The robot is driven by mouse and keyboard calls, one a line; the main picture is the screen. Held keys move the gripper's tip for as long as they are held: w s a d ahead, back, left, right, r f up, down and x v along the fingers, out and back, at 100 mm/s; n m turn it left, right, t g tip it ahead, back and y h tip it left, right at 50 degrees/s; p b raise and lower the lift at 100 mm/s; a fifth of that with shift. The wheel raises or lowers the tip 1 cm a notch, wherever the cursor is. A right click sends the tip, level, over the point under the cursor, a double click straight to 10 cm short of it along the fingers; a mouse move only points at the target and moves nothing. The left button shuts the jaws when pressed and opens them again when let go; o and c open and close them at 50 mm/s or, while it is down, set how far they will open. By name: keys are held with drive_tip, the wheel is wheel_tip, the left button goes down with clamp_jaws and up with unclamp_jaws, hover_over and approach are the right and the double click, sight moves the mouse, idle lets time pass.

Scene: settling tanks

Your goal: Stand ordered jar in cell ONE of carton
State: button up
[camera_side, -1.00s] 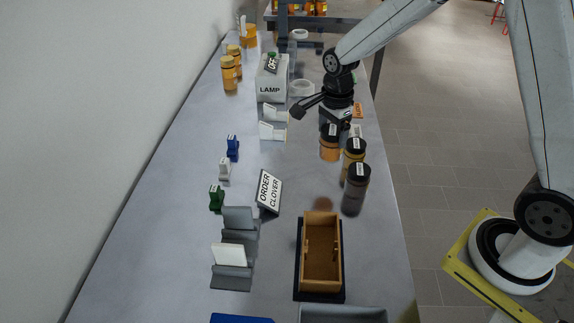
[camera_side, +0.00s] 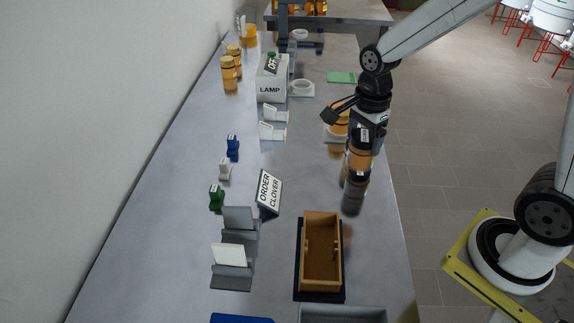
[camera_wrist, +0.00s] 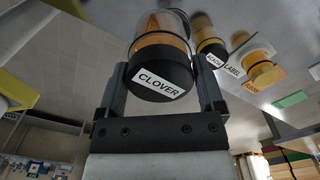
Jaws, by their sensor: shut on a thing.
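My gripper (camera_side: 364,124) is shut on a jar with orange contents and a dark lid (camera_side: 359,150). In the wrist view the lid between the fingers (camera_wrist: 163,85) reads CLOVER on its white label (camera_wrist: 160,83). The sign (camera_side: 268,191) reads ORDER CLOVER. The brown open carton (camera_side: 309,220) stands on a dark base nearer the camera, below the held jar in the picture. Small pieces show along its inner sides. No cell name can be read, and its visible inside looks empty.
An orange jar (camera_side: 340,117) stands behind, beside the gripper. Grey holders (camera_side: 238,232) stand left of the carton. A grey tray (camera_side: 343,315) is at the front. The table's right edge is close.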

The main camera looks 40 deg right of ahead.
drive_tip(key=shift+a, duration=0.1)
idle(0.5)
drive_tip(key=shift+a+f, duration=0.15)
drive_tip(key=shift+a, duration=0.45)
drive_tip(key=s+a+f, duration=0.2)
drive_tip(key=s+a, duration=0.1)
drive_tip(key=a, duration=0.8)
drive_tip(key=n, duration=0.1)
hover_over(319, 276)
drive_tip(key=shift+f, duration=0.95)
drive_tip(key=shift+w+f, duration=0.1)
drive_tip(key=shift+f, duration=2.15)
drive_tip(key=shift+f, duration=1.8)
